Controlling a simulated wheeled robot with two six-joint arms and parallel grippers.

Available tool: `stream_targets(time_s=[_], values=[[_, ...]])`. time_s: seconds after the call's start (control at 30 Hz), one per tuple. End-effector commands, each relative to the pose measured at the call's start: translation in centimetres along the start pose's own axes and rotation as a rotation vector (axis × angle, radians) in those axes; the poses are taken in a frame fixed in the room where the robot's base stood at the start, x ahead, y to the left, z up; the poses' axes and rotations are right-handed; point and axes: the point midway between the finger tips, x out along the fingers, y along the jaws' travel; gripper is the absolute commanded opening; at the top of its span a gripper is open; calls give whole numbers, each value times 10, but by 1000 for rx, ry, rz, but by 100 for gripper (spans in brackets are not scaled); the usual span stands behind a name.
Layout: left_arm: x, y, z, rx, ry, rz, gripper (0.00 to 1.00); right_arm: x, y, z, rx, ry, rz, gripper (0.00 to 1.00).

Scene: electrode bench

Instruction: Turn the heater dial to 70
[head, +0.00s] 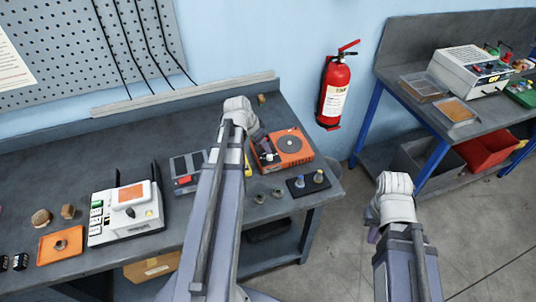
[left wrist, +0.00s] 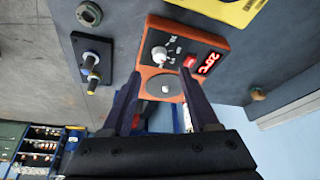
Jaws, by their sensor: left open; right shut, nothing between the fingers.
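The heater is an orange box (head: 300,155) with a round grey plate, at the right end of the bench in the head view. In the left wrist view, the heater (left wrist: 146,70) shows its dark panel, a pale round dial (left wrist: 159,54), a red switch and a red display (left wrist: 209,63) that seems to read 25°C. My left gripper (head: 262,145) is over the heater's left part, open and empty; in the wrist view its fingers (left wrist: 160,74) point toward the dial, apart from it as far as I can tell. My right gripper (head: 373,235) is shut and empty, away from the bench.
A dark block with two small posts (head: 308,183) lies in front of the heater. Metal nuts (head: 277,194) lie beside it. A white device (head: 126,213) stands to the left. A red extinguisher (head: 334,90) hangs on the wall. A second bench (head: 480,118) is at right.

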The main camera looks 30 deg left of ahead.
Motion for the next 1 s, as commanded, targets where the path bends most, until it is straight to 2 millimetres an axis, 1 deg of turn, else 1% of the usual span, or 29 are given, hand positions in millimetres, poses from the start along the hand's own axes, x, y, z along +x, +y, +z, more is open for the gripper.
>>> stream_targets(time_s=[0.27,0.5,0.6,0.7,0.97,1.0], values=[[31,0,2,0,-1,0,61,29,-3,-2,1,0,0,0],[64,0,2,1,-1,1,61,59,-6,-4,2,0,0,0],[72,0,1,-1,-1,1,61,67,-6,-4,2,0,0,0],[76,0,1,-1,-1,0,61,70,-7,-4,2,0,0,0],[75,0,0,-1,-1,0,61,68,-6,-4,2,0,0,0],[75,0,0,-1,-1,0,57,68,-6,-4,2,0,0,0]])
